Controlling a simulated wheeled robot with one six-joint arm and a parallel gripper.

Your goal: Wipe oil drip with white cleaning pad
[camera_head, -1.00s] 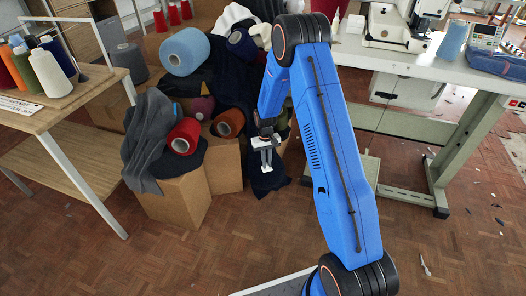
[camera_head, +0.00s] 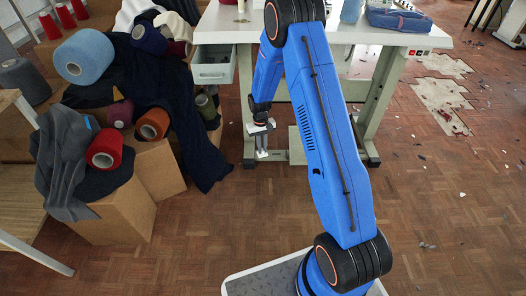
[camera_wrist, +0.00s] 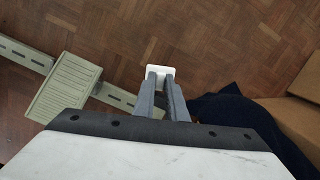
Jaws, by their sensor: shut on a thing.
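My gripper (camera_head: 262,153) hangs fingers down over the wood floor, between the heap of cloth and the table's legs. In the wrist view my gripper (camera_wrist: 162,84) has its two grey fingers shut on a small white cleaning pad (camera_wrist: 160,72), whose end shows just past the fingertips. The pad (camera_head: 262,156) is tiny in the head view and hard to make out there. I see no oil drip in either view.
A white-topped sewing table (camera_head: 400,38) on green-grey legs stands behind my gripper; its treadle (camera_wrist: 66,88) is at the left of the wrist view. Cardboard boxes (camera_head: 112,212) with yarn cones and dark cloth (camera_head: 190,130) stand at the left. The floor at right is mostly clear, with scattered scraps.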

